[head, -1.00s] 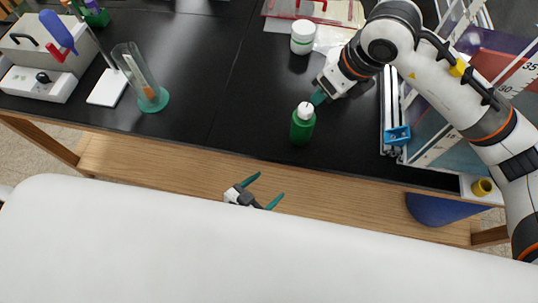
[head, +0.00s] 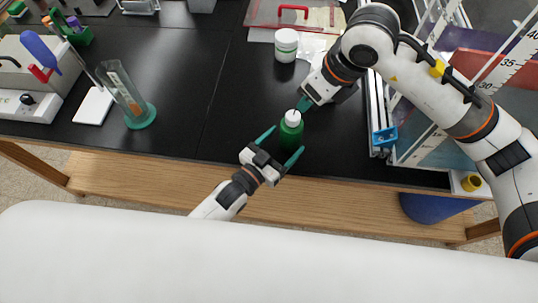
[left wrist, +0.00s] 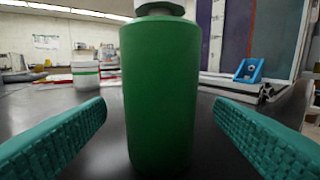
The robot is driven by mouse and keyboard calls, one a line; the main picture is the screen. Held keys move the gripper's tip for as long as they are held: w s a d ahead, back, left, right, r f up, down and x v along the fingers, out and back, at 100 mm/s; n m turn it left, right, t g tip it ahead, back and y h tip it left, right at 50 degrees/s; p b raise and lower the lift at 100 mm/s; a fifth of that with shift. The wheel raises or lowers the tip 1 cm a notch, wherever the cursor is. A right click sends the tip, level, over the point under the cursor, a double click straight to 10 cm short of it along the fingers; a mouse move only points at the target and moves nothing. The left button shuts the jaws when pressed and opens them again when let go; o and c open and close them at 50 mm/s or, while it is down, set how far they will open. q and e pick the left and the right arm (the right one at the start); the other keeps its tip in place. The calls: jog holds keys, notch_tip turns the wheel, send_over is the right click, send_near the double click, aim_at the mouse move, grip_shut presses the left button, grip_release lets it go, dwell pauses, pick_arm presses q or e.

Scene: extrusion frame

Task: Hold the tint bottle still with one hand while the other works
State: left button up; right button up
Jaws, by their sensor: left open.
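The green tint bottle (head: 291,135) with its white cap (head: 292,117) stands upright on the black bench, near the front edge. My left gripper (head: 280,147) is open at the bottle's near side, with its teal fingers spread. In the left wrist view the bottle (left wrist: 160,90) stands between the two fingers, with a gap on each side; its top is cut off by the picture edge. My right gripper (head: 303,103) points down just behind and right of the cap. Its fingers overlap in the view, so their opening and any contact with the cap are unclear.
A white jar (head: 286,45) stands behind the bottle. A glass cylinder with a teal base (head: 141,116) is at left. A metal rail with a blue bracket (head: 385,137) lies right of the bottle, beside a clear panelled frame. Bench left of the bottle is clear.

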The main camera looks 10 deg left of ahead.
aim_at(284, 143)
pick_arm(q)
jog(key=shift+x, duration=1.7)
